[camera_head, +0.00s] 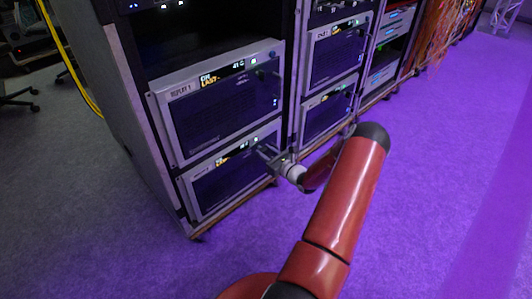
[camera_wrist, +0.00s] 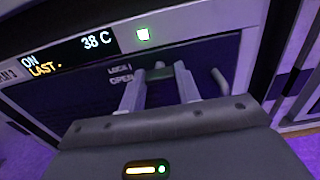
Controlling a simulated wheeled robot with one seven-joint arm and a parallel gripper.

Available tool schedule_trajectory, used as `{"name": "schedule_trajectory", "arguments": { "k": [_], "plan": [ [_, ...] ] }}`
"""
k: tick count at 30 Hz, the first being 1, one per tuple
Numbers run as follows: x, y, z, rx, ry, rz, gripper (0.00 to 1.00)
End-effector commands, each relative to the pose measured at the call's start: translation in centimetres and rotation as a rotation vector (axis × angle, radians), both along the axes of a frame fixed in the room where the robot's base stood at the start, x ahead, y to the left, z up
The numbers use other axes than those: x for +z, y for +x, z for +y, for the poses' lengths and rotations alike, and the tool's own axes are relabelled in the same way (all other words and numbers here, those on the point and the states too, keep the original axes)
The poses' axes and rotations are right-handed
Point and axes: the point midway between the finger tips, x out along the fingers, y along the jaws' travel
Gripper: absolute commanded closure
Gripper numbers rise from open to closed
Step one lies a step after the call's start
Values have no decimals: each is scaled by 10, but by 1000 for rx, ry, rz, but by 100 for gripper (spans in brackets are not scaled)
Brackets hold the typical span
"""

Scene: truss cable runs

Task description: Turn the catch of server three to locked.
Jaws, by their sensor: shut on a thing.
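My gripper (camera_head: 268,153) is at the front of the lower server (camera_head: 228,182) in the near rack. In the wrist view the two fingers of my gripper (camera_wrist: 158,78) are shut on the small grey catch (camera_wrist: 158,66), which shows between their tips. The words LOCK and OPEN stand on the panel just left of the fingers. Which word the catch points to cannot be told. The server's display (camera_wrist: 75,55) reads ON, LAST and 38 C, with a lit green square beside it. The label at its left is cut off and seems to end in 3.
A bar handle (camera_wrist: 220,82) stands out from the panel just right of the fingers. Another server (camera_head: 220,100) sits directly above, and more servers (camera_head: 335,58) fill the rack to the right. Purple-lit carpet (camera_head: 430,200) in front of the racks is clear.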

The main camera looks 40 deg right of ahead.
Motion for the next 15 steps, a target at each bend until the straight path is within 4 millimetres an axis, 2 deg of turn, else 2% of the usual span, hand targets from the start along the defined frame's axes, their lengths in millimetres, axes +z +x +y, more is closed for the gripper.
{"name": "schedule_trajectory", "arguments": {
  "k": [8, 15],
  "plan": [
    [0, 0, 0, 0, 42, 3, 90],
    [1, 0, 0, -1, 184, 15, 90]
  ]
}}
